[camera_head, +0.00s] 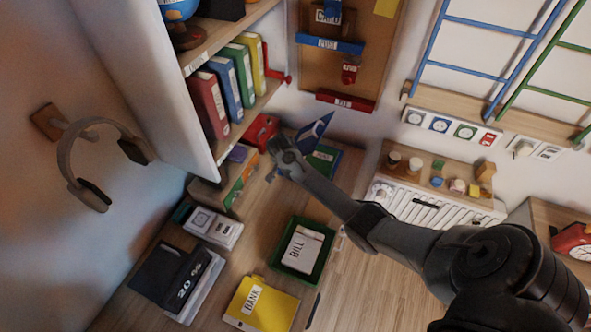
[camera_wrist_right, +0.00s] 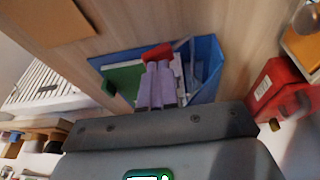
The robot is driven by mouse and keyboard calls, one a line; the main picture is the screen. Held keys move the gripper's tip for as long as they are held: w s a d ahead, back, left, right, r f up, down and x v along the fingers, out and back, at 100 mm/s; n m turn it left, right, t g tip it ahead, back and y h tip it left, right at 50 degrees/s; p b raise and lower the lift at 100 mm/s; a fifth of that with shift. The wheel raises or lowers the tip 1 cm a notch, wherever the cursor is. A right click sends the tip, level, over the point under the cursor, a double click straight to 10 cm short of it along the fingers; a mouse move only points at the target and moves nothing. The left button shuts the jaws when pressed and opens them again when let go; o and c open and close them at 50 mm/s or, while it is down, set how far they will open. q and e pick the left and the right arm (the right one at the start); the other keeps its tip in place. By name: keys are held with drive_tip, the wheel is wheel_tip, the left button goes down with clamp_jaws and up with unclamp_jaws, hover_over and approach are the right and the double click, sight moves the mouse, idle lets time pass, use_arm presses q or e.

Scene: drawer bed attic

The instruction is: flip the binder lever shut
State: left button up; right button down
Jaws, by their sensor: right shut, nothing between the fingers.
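A blue binder (camera_head: 315,130) stands open on the desk below the shelf, its blue cover raised and tilted. In the right wrist view, the open binder (camera_wrist_right: 207,70) shows blue sides, pale papers and a green piece (camera_wrist_right: 122,80) on its left. A red part (camera_wrist_right: 158,52), perhaps the lever, shows just beyond my right fingertips. My right gripper (camera_wrist_right: 157,80) is shut and empty, its lilac fingers side by side over the binder's inside. I cannot tell whether they touch the red part. In the head view my right wrist partly hides the binder. My left gripper is not in view.
A red labelled object (camera_wrist_right: 278,92) stands close to the binder. Upright binders (camera_head: 208,103) fill the shelf above.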

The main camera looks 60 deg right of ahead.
drive_tip(key=shift+w, duration=0.15)
drive_tip(key=shift+w+a+r, duration=0.1)
drive_tip(key=shift+w+r, duration=0.2)
drive_tip(key=shift+w, duration=0.3)
drive_tip(key=shift+r, duration=0.1)
drive_tip(key=p+v, duration=0.9)
drive_tip(key=p, duration=0.2)
drive_tip(key=shift+a+r+p, duration=0.15)
drive_tip(key=shift+r+p, duration=0.15)
drive_tip(key=shift+r, duration=0.05)
idle(0.4)
